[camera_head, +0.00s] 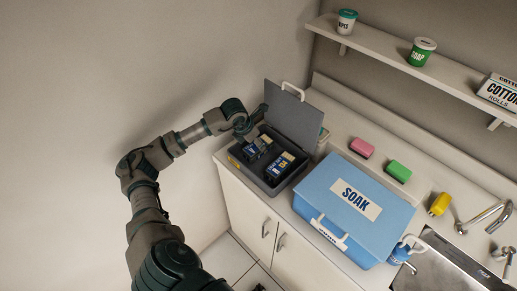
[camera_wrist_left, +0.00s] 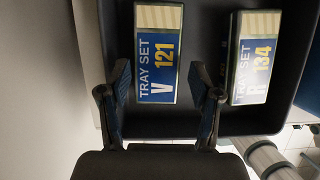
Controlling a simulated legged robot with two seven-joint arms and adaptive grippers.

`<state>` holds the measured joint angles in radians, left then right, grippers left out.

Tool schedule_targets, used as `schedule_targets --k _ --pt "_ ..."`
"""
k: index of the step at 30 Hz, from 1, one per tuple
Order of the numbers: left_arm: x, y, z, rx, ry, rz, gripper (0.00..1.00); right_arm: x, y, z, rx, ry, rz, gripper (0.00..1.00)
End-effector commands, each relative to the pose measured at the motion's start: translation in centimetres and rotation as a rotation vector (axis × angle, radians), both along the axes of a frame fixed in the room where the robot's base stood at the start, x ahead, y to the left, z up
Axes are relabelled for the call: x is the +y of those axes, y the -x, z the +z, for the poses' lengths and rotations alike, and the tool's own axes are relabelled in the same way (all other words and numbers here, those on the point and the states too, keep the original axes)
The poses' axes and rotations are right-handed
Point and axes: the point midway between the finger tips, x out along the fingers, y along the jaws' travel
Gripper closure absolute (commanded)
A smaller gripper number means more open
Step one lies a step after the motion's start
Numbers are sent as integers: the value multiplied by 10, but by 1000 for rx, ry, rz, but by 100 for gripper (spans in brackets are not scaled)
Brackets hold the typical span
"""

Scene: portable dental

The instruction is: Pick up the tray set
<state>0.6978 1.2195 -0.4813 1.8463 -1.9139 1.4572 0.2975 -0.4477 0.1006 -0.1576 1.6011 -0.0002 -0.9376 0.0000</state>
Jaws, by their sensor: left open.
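An open dark grey case (camera_head: 271,187) stands on the counter at the left end, its lid (camera_head: 293,120) raised behind it. Two tray sets lie inside. The tray set marked V 121 (camera_wrist_left: 158,52) has a blue label and is in the middle of the left wrist view. The tray set marked 134 (camera_wrist_left: 255,58) lies to its right there, and shows in the head view (camera_head: 281,166). My left gripper (camera_wrist_left: 160,90) is open over the case, its fingers on either side of the lower part of V 121; whether they touch it I cannot tell. My right gripper is not in view.
A blue SOAK box (camera_head: 395,212) stands right of the case. A sink (camera_head: 440,268) and taps are at the right. A wall shelf (camera_head: 385,52) holds containers. The left wall is close to my arm.

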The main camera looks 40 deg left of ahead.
Motion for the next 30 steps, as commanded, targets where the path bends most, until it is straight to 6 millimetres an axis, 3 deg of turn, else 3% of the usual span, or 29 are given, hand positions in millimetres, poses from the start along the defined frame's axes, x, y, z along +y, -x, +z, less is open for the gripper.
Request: schedule_targets --k 8,15,16,21,30 --pt "0 -13 -46 10 8 -1 36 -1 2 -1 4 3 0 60" --pt "1 -14 -49 12 5 1 36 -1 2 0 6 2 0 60" --pt "1 -14 -49 12 5 1 26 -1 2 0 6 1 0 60" --pt "0 -13 -48 11 4 1 68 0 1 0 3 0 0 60" --pt "1 -14 -44 4 4 0 68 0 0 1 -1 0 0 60"
